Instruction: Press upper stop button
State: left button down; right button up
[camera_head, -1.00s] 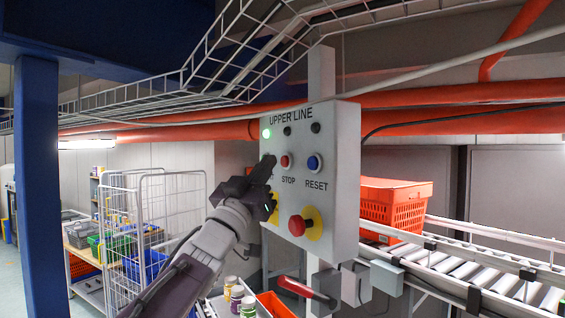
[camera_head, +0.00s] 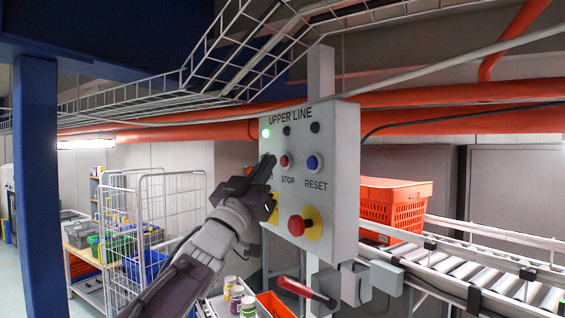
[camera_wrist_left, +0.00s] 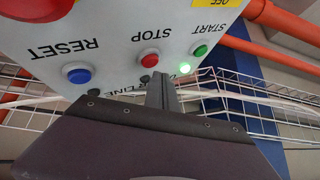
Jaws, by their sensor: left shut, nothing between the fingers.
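A grey control box (camera_head: 345,200) labelled UPPER LINE carries the buttons. The red STOP button (camera_head: 284,161) sits in the middle row, left of the blue RESET button (camera_head: 314,163). My left gripper (camera_head: 270,160) is shut and empty, its tip just left of the STOP button in the head view. In the left wrist view the shut fingers (camera_wrist_left: 161,78) point at the panel just beside the red STOP button (camera_wrist_left: 149,60); a gap or contact cannot be told. The green START button (camera_wrist_left: 200,51) is mostly hidden by the fingers in the head view. My right gripper is not in view.
A red emergency button (camera_head: 297,225) on a yellow plate sits below STOP. A green lamp (camera_head: 266,133) is lit above. A red-handled lever (camera_head: 301,288) is under the box. An orange tote (camera_head: 392,208) rests on the roller conveyor (camera_head: 475,270) to the right.

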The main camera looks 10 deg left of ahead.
pick_arm(q)
jog(key=shift+w+d, duration=0.1)
jog(key=shift+d, duration=0.05)
jog(key=shift+w+d, duration=0.15)
jog(key=shift+d, duration=0.05)
jog(key=shift+w+d, duration=0.3)
jog(key=shift+d, duration=0.05)
dwell(0.9)
jog(key=shift+a, duration=0.1)
jog(key=shift+s+a, duration=0.55)
jog(key=s+a, duration=0.3)
jog(key=shift+s+a, duration=0.1)
jog(key=shift+a, duration=0.3)
dwell(0.3)
